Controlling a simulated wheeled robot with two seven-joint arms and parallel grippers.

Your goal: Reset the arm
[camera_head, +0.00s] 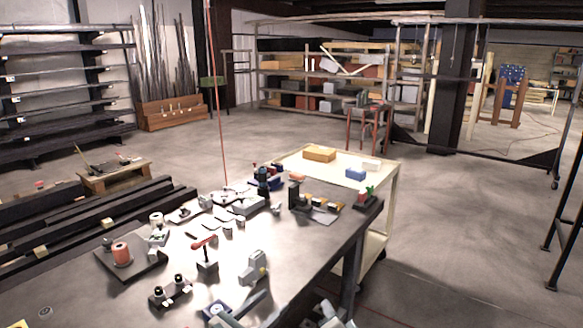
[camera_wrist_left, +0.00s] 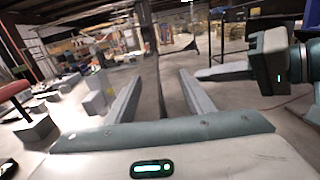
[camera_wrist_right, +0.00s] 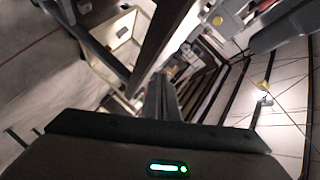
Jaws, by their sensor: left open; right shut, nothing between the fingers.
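My left gripper (camera_wrist_left: 159,74) is open in the left wrist view. Its two grey fingers stand apart with nothing between them, pointing out over the floor beside the table. My right gripper (camera_wrist_right: 161,78) is shut in the right wrist view, its dark fingers together and empty. Part of my other arm (camera_wrist_left: 270,62) shows at the right of the left wrist view. In the head view, grey parts at the bottom edge near the table's front are cut off, so finger detail is hidden there.
A dark work table (camera_head: 130,298) holds several small tools and parts. A cream cart (camera_head: 394,190) with a yellow box (camera_head: 319,154) and a blue box (camera_head: 356,174) stands behind it. Black racks stand left. Floor to the right is open, with a black frame at the edge.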

